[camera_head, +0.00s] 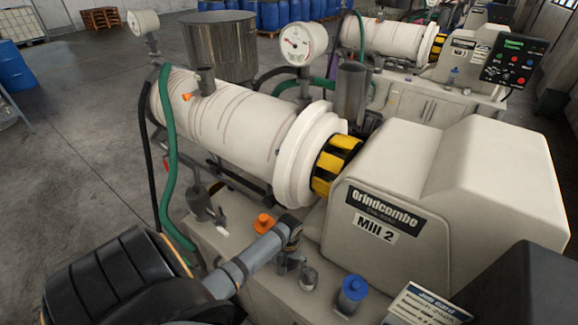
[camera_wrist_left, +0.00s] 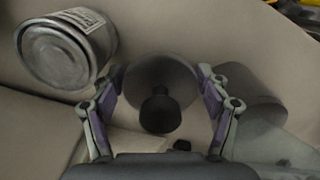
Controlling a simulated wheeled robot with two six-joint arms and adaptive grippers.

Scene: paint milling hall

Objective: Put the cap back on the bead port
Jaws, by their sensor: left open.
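My left gripper (camera_head: 290,258) is low over the bench in front of the mill, its jaws partly hidden by my wrist. In the left wrist view the open gripper (camera_wrist_left: 160,108) has a finger on each side of a round grey piece with a dark knob (camera_wrist_left: 160,110), which looks like the cap. Gaps show between it and the fingers. In the head view I cannot make the cap out clearly. A short dark stub (camera_head: 206,80), possibly the bead port, stands on top of the cream mill barrel (camera_head: 235,122). My right gripper is not in view.
A labelled metal tin (camera_wrist_left: 68,52) lies close to the left finger side in the wrist view. An orange item (camera_head: 264,223), a small metal jar (camera_head: 309,278) and a blue-topped container (camera_head: 352,291) stand near the gripper. Green hose (camera_head: 169,160) hangs beside the barrel.

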